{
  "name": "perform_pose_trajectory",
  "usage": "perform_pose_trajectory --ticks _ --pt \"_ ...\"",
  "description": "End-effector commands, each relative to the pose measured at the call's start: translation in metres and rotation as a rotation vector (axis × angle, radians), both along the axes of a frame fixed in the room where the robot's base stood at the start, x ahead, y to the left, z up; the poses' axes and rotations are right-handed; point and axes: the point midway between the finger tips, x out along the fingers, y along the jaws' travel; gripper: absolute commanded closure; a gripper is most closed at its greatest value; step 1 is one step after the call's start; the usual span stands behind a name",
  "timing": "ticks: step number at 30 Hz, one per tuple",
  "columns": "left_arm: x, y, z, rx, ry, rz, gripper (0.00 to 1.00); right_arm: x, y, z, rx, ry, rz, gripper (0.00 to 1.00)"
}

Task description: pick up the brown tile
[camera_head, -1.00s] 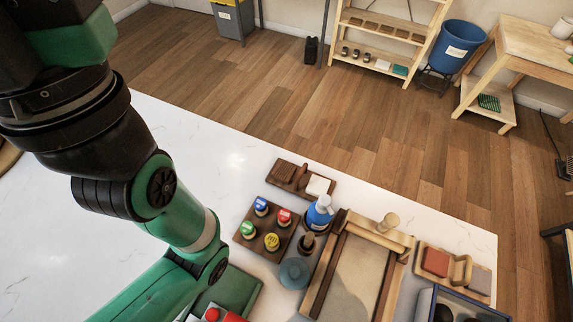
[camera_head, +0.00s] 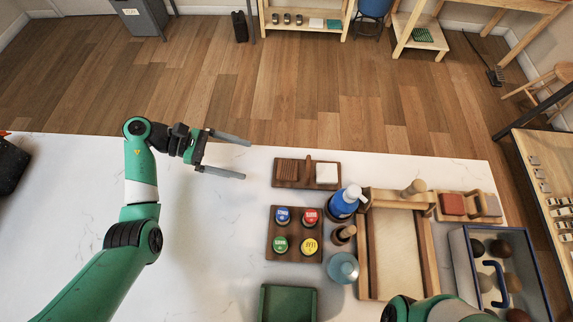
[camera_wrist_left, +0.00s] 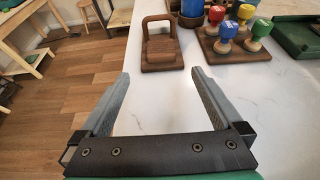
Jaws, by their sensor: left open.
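A ribbed brown tile (camera_head: 287,169) sits at the left end of a dark wooden holder (camera_head: 307,184) near the table's far edge. In the left wrist view the brown tile (camera_wrist_left: 161,48) lies ahead of the fingers, in front of an upright wooden divider. My left gripper (camera_head: 247,160) is open and empty, to the left of the holder, with its fingers pointing toward it. In the left wrist view the open fingers (camera_wrist_left: 161,73) frame bare table short of the holder. Part of my right arm shows at the bottom right; its gripper is out of view.
A white tile (camera_head: 327,173) shares the holder. Several colour-topped stamps stand on a wooden board (camera_head: 273,232) nearby, beside a blue bottle (camera_head: 345,203). Another holder has a reddish tile (camera_head: 453,204). The table (camera_head: 215,240) is clear left of these.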

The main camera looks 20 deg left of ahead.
Motion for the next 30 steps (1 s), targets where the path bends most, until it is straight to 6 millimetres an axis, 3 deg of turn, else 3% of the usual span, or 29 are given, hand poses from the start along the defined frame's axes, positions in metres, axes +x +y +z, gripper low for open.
perform_pose_trajectory --ticks 10,19,24,30 --pt "0.016 -0.048 -0.019 -0.001 -0.002 -0.006 0.0 0.0 0.0 -0.001 0.0 0.0 0.001 0.27" --pt "0.021 -0.064 -0.024 0.0 -0.003 -0.004 0.0 0.0 0.0 -0.001 0.0 0.0 0.001 0.27" --pt "0.028 -0.092 -0.031 -0.001 -0.002 -0.006 0.0 0.0 0.0 -0.002 0.0 0.0 0.001 0.27" --pt "0.034 -0.106 -0.038 -0.001 -0.004 -0.002 0.0 0.0 0.0 -0.004 0.0 0.0 0.001 0.27"
